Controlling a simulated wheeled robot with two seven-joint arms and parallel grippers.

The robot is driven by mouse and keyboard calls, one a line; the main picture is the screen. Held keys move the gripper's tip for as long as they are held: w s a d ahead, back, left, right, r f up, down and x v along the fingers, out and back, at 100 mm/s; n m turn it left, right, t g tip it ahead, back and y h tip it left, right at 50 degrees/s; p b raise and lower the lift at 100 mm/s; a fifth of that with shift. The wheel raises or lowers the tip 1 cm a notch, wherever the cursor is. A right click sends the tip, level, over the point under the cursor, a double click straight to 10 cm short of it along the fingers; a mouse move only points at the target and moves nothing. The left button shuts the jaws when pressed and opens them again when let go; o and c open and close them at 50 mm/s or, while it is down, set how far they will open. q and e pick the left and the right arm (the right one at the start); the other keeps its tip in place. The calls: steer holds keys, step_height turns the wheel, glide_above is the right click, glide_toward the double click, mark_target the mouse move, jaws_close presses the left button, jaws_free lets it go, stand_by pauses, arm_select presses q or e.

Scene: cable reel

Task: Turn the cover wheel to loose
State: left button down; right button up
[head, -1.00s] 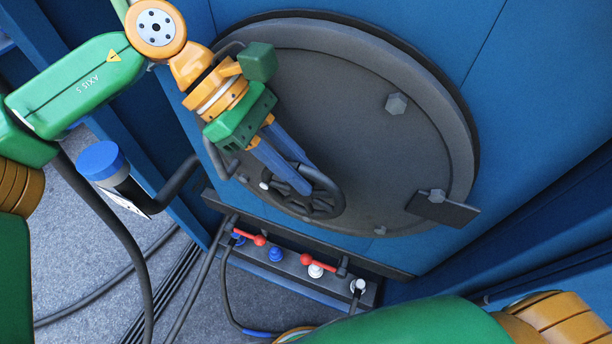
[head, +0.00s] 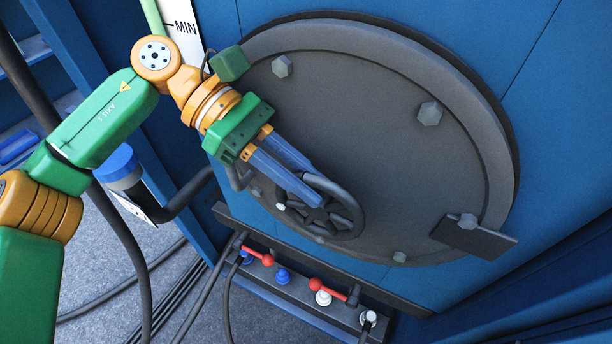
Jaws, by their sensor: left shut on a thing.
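The cover wheel (head: 344,222) is a dark spoked handwheel low on the left part of the big round grey cover (head: 365,130). A small white mark or knob (head: 281,206) shows at its left side. My left gripper (head: 312,188) reaches down from the upper left, and its blue fingers are shut on the upper rim of the wheel. The fingers hide part of the rim. My right gripper is out of view.
Hex bolts (head: 429,113) stand out around the cover, and a dark plate (head: 472,236) juts out at its lower right. Below runs a rail with red-handled valves (head: 316,284). A blue-capped pipe (head: 117,163) and black cables are at the left.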

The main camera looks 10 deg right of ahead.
arm_select(q)
steer(key=c, duration=0.9)
jaws_free()
steer(key=shift+r, duration=0.1)
steer(key=v, duration=0.7)
